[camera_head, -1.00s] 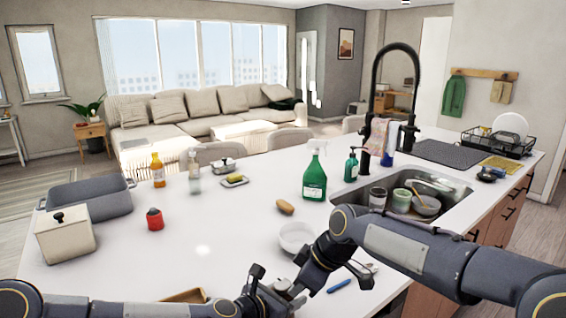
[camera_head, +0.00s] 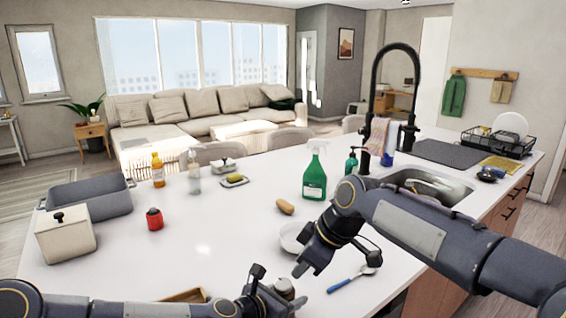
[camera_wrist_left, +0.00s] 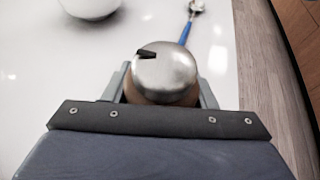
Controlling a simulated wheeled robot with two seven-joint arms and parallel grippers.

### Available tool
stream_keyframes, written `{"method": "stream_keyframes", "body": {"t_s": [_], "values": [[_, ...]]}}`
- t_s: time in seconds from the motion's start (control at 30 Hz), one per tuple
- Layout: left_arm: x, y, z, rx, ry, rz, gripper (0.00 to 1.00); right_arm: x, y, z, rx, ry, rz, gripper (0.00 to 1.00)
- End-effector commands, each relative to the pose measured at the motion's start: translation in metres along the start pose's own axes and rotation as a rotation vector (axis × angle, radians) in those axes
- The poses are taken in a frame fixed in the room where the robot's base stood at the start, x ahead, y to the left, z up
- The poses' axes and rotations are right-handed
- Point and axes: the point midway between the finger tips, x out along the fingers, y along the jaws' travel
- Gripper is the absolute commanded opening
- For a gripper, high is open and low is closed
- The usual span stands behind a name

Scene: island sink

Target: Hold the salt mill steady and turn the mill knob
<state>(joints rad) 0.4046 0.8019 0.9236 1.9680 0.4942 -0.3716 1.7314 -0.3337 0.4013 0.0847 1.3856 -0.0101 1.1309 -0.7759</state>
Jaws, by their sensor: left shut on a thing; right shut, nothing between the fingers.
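The salt mill shows in the head view as a small silver-topped piece (camera_head: 284,286) at the counter's near edge. In the left wrist view its round metal knob (camera_wrist_left: 166,74) with a dark mark on top faces the camera, above a brownish body. My left gripper (camera_head: 268,292) is shut on the mill, a finger on each side of it; it also shows in the left wrist view (camera_wrist_left: 164,90). My right gripper (camera_head: 308,262) is shut and empty. It hangs above and to the right of the mill, apart from it.
A white bowl (camera_head: 290,236) stands behind my right gripper, partly hidden. A blue-handled spoon (camera_head: 345,281) lies right of the mill. A green spray bottle (camera_head: 315,175), a sponge-like brown item (camera_head: 285,207) and the sink (camera_head: 440,186) are farther back.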

Motion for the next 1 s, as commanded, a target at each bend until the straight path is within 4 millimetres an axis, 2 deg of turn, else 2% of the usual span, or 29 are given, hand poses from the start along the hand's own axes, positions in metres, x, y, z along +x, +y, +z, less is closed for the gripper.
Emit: {"method": "stream_keyframes", "body": {"t_s": [0.37, 0.4, 0.6, 0.87, 1.0], "values": [[0.000, 0.000, 0.001, 0.000, -0.001, 0.001, 0.24, -0.003, 0.000, -0.001, 0.000, -0.001, -0.001, 0.00], [0.000, 0.000, 0.001, 0.000, -0.001, 0.001, 0.53, -0.003, 0.000, -0.001, 0.000, -0.001, -0.001, 0.00], [0.000, 0.000, 0.000, 0.000, -0.001, 0.001, 0.77, -0.003, 0.000, -0.001, 0.000, -0.001, 0.000, 0.00], [-0.001, 0.001, 0.000, 0.000, 0.000, 0.001, 0.77, -0.003, 0.000, -0.001, 0.000, -0.001, 0.000, 0.00], [-0.011, 0.002, 0.001, 0.000, -0.002, 0.002, 0.77, -0.003, 0.000, -0.001, 0.000, -0.001, 0.000, 0.00]]}}
